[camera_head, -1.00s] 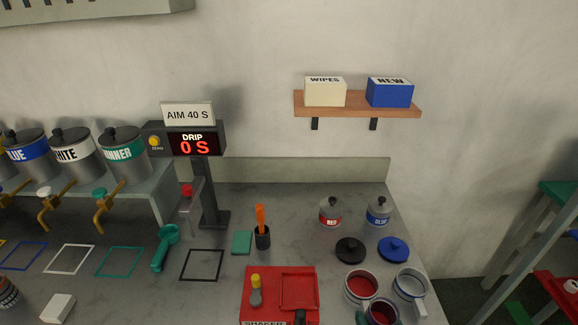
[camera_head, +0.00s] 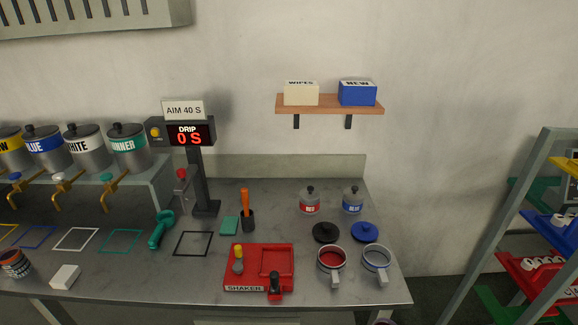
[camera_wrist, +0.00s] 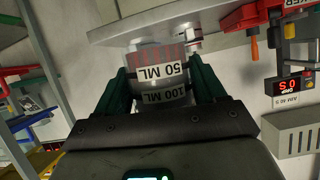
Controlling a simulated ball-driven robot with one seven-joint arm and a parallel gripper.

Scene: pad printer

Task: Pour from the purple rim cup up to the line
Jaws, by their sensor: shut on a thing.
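My gripper (camera_wrist: 161,80) is shut on a cup (camera_wrist: 158,93) in the wrist view, one green finger on each side. The cup has 50 ML and 100 ML labels, upside down in this picture, and red shows through its wall beside the 50 ML label. A cup of red paint (camera_head: 331,258) and a cup with a greyish inside (camera_head: 376,258) stand at the counter's front right, handles toward me.
A red shaker (camera_head: 258,288) stands left of the cups. Black (camera_head: 325,232) and blue (camera_head: 365,232) lids lie behind them, with red (camera_head: 310,203) and blue (camera_head: 352,203) pots further back. The drip display (camera_head: 189,133) reads 0 S. A rack (camera_head: 550,190) stands at the right.

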